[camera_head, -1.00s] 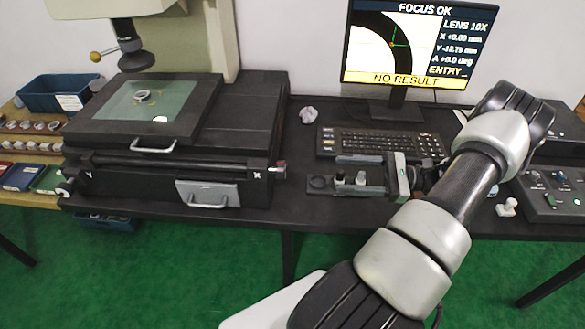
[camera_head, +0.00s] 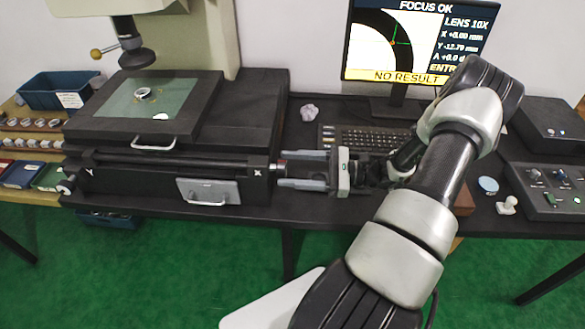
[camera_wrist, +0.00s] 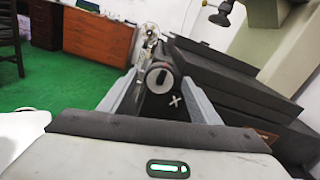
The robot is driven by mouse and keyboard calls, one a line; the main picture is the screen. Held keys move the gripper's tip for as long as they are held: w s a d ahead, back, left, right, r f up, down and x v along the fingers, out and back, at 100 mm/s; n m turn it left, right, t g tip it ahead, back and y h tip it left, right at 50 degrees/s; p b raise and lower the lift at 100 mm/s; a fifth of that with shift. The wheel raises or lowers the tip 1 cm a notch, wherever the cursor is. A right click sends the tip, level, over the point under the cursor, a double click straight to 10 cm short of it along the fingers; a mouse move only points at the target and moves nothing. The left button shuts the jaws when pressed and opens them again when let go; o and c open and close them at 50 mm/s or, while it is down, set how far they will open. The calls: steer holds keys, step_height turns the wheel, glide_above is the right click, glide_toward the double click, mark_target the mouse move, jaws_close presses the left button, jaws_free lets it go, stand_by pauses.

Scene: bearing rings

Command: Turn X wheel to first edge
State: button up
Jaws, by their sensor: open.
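The X wheel (camera_head: 281,168) is a small knob at the right end of the stage's front rail, beside a white X mark. In the wrist view the X wheel (camera_wrist: 159,77) is a round dark knob with a slotted face, lying between my fingers. My gripper (camera_head: 282,168) is open, with one finger behind and one in front of the knob; I cannot tell whether either touches it. The gripper (camera_wrist: 160,88) also shows in the wrist view. The bearing ring (camera_head: 142,93) lies on the glass stage (camera_head: 178,100). The monitor (camera_head: 418,42) reads FOCUS OK and NO RESULT.
The keyboard (camera_head: 365,138) lies behind my gripper. Bins and a ring rack are at the left.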

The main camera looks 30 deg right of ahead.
steer(key=c, duration=1.1)
steer(key=shift+o, duration=0.2)
steer(key=m+p, duration=0.2)
steer(key=m, duration=0.1)
steer(key=shift+m, duration=0.4)
steer(key=o, duration=1.1)
steer(key=shift+c, duration=0.2)
steer(key=v, duration=1.7)
steer(key=shift+s+d+b, duration=0.2)
steer(key=shift+s+b, duration=0.05)
steer(key=shift+b, duration=0.15)
